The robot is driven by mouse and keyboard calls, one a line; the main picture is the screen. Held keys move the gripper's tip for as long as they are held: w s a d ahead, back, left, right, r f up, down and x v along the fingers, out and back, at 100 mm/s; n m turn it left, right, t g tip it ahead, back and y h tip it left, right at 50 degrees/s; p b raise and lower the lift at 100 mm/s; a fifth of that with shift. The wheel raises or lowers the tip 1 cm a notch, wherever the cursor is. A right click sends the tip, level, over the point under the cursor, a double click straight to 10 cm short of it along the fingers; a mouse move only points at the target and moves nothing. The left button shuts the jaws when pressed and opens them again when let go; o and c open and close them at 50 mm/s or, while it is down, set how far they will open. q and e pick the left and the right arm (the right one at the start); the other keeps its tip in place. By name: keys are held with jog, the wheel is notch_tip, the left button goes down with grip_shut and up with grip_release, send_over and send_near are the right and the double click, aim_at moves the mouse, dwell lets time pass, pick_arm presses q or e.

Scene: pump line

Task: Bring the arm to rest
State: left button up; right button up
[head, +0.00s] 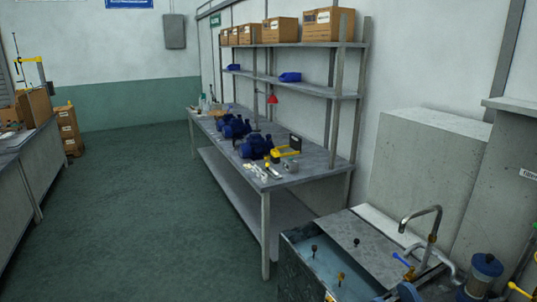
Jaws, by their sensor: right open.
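I cannot pick out my right gripper clearly; dark and blue shapes crowd the bottom right of the head view, and I see nothing held. My left gripper and its arm are not in view. No gripper shows at the long workbench (220,152), where several blue pumps (257,146) stand in a row.
A metal tank with a tap (433,226) stands at lower right, beside a blue cylinder (485,266). A yellow tool (287,152) lies on the workbench, and cardboard boxes (280,30) stand on its top shelf. Another bench (22,140) is at left. The green floor (130,200) between is clear.

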jog(key=s+f+m+g+h+p, duration=0.2)
jog(key=f+m+g+h, duration=0.1)
jog(key=f, duration=1)
jog(key=s+f+m+g+h+p, duration=0.2)
jog(key=f+g+h, duration=0.4)
jog(key=f, duration=0.8)
jog(key=s+m+h, duration=0.1)
jog(key=h, duration=0.1)
jog(key=shift+s+f+m+h, duration=0.15)
jog(key=shift+f+m+h, duration=0.1)
jog(key=shift+m+h, duration=0.05)
jog(key=s+f+g, duration=0.1)
jog(key=s+f, duration=0.1)
jog(key=s+f+g, duration=0.2)
jog(key=f, duration=0.1)
jog(key=shift+s+f+h, duration=0.35)
jog(key=shift+s+h, duration=0.05)
jog(key=c, duration=0.4)
jog(key=shift+s+f, duration=0.1)
jog(key=shift+f, duration=0.05)
grip_shut()
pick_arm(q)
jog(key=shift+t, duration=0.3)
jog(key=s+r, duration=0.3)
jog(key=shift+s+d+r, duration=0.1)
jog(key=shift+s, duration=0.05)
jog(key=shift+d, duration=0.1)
pick_arm(e)
jog(key=shift+d, duration=0.1)
